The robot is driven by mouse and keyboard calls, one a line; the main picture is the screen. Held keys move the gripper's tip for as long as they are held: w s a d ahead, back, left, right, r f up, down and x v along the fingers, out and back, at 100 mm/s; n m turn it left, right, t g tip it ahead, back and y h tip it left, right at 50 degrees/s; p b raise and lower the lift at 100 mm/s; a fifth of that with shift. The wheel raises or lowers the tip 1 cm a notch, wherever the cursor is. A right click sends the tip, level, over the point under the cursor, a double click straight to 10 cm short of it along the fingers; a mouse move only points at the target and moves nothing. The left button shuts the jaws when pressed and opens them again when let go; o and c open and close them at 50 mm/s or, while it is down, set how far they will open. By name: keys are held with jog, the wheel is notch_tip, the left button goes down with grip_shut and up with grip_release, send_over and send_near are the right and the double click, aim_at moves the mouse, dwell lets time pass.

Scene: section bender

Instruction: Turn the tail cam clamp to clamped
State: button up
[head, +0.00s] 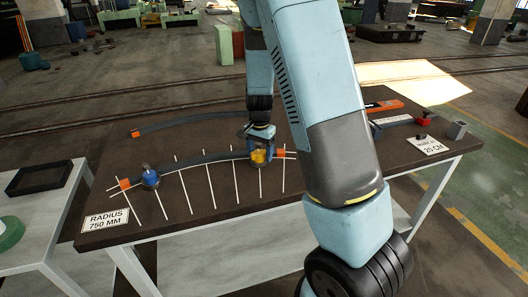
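A dark curved bar (205,159) lies on the brown table among white strips, with orange ends. A blue clamp-like piece with a grey top (150,179) stands at the bar's left end. A blue and yellow piece (261,157) sits at its right end. I cannot tell which is the tail cam clamp, nor how either is turned. My gripper (261,132) points down directly over the blue and yellow piece, touching or very close to it. Its fingers are too small and hidden to show whether they are open or shut.
My arm hides the table's middle right. A second orange-ended bar (178,123) lies behind. A radius sign (105,219) is at the front left, a marking sign (428,146) at the right, near a red piece (424,120). A side table holds a black tray (39,177).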

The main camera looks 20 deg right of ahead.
aim_at(260, 151)
jog(key=shift+a, duration=0.1)
notch_tip(260, 151, up, 14)
jog(key=shift+f, duration=0.15)
dwell(0.6)
